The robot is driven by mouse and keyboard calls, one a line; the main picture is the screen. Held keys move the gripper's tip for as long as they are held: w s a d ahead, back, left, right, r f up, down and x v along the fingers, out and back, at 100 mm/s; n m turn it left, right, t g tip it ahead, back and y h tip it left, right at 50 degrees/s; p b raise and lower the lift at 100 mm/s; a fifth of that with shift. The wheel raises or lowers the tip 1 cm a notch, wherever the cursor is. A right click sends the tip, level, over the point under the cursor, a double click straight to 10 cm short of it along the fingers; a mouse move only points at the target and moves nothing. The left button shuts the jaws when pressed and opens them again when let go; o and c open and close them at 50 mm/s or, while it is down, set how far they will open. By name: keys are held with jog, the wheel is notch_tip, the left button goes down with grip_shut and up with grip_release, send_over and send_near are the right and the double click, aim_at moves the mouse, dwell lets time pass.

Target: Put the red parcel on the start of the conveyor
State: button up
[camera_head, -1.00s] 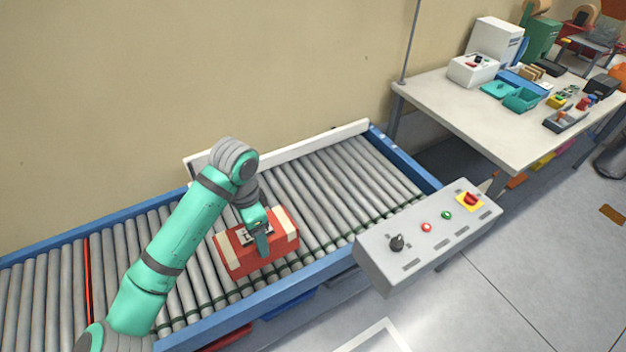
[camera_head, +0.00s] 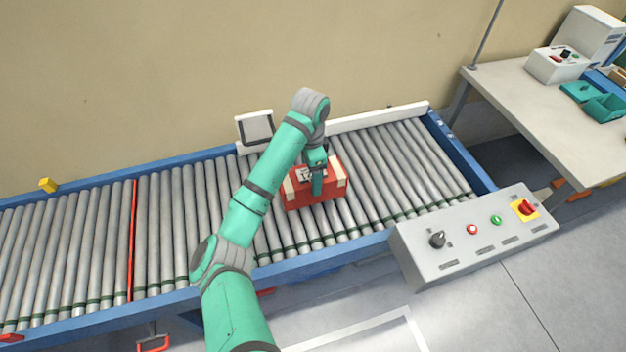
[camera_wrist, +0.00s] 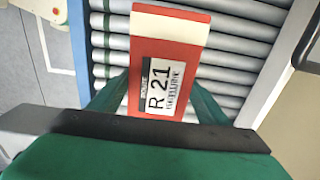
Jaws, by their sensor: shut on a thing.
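The red parcel (camera_head: 327,190) has cream bands at its ends and a white label on top. In the wrist view the parcel (camera_wrist: 170,38) shows a label reading "R 21". My gripper (camera_head: 318,180) is shut on the parcel from above, with one finger on each side of it. The parcel is over the grey rollers of the conveyor (camera_head: 396,165), right of the red line across them. I cannot tell whether its underside touches the rollers. The parcel hides the rollers beneath it, and my arm hides part of the conveyor.
A grey control box (camera_head: 470,235) with a knob and buttons stands at the conveyor's front right. A white-framed panel (camera_head: 257,127) rises at the back edge. A table (camera_head: 530,110) with boxes and bins stands at the right. Rollers right of the parcel are clear.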

jog(key=shift+w+d+f, duration=0.55)
jog(key=shift+d+f, duration=0.1)
jog(key=shift+f, duration=0.1)
jog(key=shift+w+f, duration=0.25)
jog(key=shift+f, duration=0.05)
jog(key=shift+w+f, duration=0.15)
jog(key=shift+f, duration=1.45)
jog(key=shift+f, duration=0.15)
jog(key=o, duration=1.5)
notch_tip(320, 180, up, 12)
jog(key=shift+r, duration=0.15)
